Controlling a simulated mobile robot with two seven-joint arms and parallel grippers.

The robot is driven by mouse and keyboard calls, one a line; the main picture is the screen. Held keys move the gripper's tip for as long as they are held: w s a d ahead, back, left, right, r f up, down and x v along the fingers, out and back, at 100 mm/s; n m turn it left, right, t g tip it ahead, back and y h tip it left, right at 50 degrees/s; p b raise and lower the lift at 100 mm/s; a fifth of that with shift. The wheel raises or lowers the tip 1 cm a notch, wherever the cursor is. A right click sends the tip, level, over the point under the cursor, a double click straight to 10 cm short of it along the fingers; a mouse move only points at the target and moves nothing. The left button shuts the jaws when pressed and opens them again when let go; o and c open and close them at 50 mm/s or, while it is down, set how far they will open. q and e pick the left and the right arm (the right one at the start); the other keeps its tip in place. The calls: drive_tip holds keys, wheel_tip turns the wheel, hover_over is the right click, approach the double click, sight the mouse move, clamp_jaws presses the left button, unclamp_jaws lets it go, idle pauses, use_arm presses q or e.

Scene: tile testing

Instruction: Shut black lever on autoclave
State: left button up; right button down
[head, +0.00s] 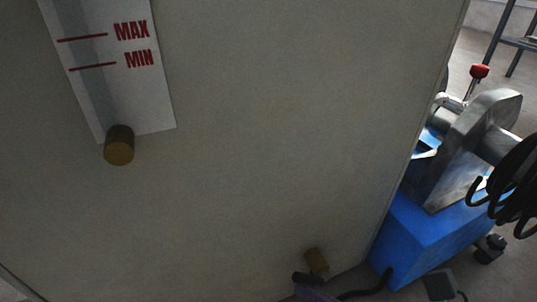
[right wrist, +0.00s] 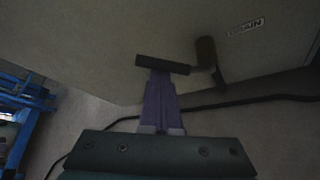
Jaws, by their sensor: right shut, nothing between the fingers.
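The autoclave (head: 270,130) fills most of the head view as a large beige panel. Near its bottom edge a brownish valve stub (head: 316,262) sticks out, and the black lever (head: 301,278) lies just below it. In the right wrist view the black lever (right wrist: 148,62) runs across just beyond the fingertips, left of the dark valve pipe (right wrist: 206,52). My right gripper (head: 317,292) shows as a purple piece at the bottom edge. Its purple fingers (right wrist: 160,80) are shut and empty, with tips at the lever; contact cannot be told. My left gripper is not in view.
A "DRAIN" label (right wrist: 246,26) sits beside the valve. A gauge strip marked MAX and MIN (head: 135,70) is above a brass knob (head: 119,146). A blue machine (head: 410,235) with a grey metal body stands right of the autoclave. A black cable (head: 367,291) lies on the floor.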

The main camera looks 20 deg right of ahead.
drive_tip(key=shift+s+d+r+m+y+p, duration=0.1)
drive_tip(key=shift+d+r+m+y+p, duration=0.35)
drive_tip(key=shift+r, duration=0.3)
drive_tip(key=shift+d+r, duration=0.25)
drive_tip(key=shift+d, duration=0.25)
drive_tip(key=shift+d+r+p, duration=0.15)
drive_tip(key=shift+d+p, duration=0.15)
drive_tip(key=shift+d, duration=0.65)
